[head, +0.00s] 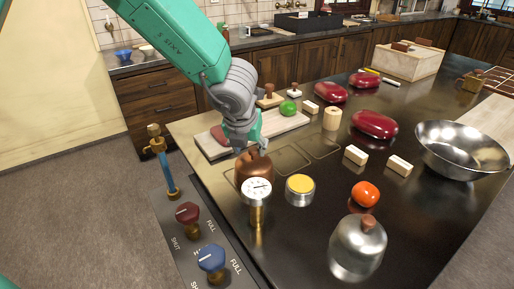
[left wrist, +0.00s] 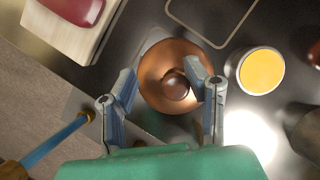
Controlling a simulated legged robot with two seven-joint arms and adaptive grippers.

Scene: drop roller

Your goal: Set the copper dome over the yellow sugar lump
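The copper dome (head: 254,172) with a round knob stands on the dark counter, partly hidden in the head view by the gauge in front. In the left wrist view the dome (left wrist: 160,65) is seen from above. My left gripper (head: 246,143) is right above it, fingers pointing down. The fingers (left wrist: 163,75) are spread apart over the dome, one close to the knob; I cannot tell whether it touches. A round yellow-topped piece with a metal side (head: 300,187) stands just right of the dome, uncovered; it also shows in the left wrist view (left wrist: 262,70). I see no separate yellow lump. My right gripper is out of view.
A gauge (head: 257,190) and knobs (head: 188,213) stand along the front-left edge. A silver dome (head: 358,246), a tomato (head: 365,194), pale blocks (head: 356,155) and a metal bowl (head: 462,150) lie to the right. A cutting board (head: 215,147) lies behind.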

